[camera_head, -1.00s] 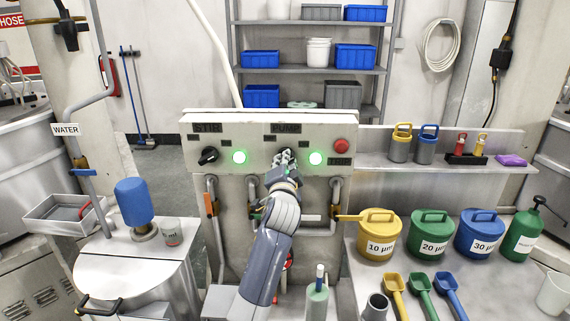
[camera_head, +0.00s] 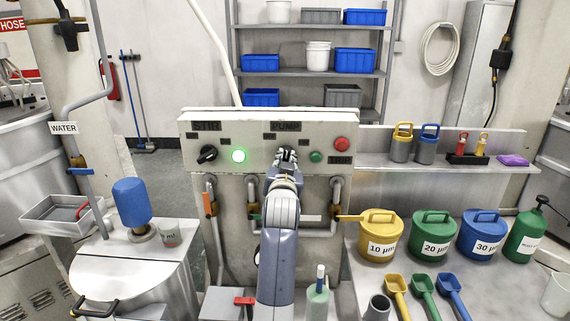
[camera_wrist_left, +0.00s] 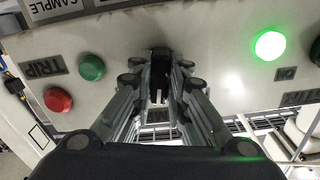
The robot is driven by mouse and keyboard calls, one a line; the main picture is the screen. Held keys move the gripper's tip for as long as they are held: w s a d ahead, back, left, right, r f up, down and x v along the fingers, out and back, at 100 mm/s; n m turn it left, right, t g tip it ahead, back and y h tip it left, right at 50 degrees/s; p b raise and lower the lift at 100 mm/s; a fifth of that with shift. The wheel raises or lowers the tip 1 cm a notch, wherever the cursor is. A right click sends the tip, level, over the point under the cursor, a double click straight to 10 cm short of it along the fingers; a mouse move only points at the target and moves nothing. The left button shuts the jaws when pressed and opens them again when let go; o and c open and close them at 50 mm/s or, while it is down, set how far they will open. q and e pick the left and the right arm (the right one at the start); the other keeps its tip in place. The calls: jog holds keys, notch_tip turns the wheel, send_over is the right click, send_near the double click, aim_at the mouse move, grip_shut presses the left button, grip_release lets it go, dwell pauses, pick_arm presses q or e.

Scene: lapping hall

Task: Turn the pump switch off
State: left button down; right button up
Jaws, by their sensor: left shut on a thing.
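The control panel (camera_head: 222,128) carries a PUMP label (camera_head: 285,126) over the pump switch, with a lamp beside it. My left gripper (camera_head: 286,157) is at the pump switch and shut on it. The fingers hide most of the switch in the head view. In the left wrist view, the black pump switch (camera_wrist_left: 160,62) shows between the fingertips. The pump lamp (camera_head: 316,157) is dark green and unlit; it also shows unlit in the left wrist view (camera_wrist_left: 92,67). My right gripper is not in view.
The stir switch (camera_head: 207,154) and its lit green lamp (camera_head: 239,156) are left of my gripper. A red button (camera_head: 341,145) is at the panel's right. Pipes (camera_head: 337,195) run below the panel.

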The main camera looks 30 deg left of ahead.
pick_arm(q)
jog(key=shift+n, duration=1.1)
jog(key=c, duration=1.6)
grip_release()
jog(key=shift+o, duration=0.2)
notch_tip(320, 180, up, 10)
jog(key=shift+f, duration=0.1)
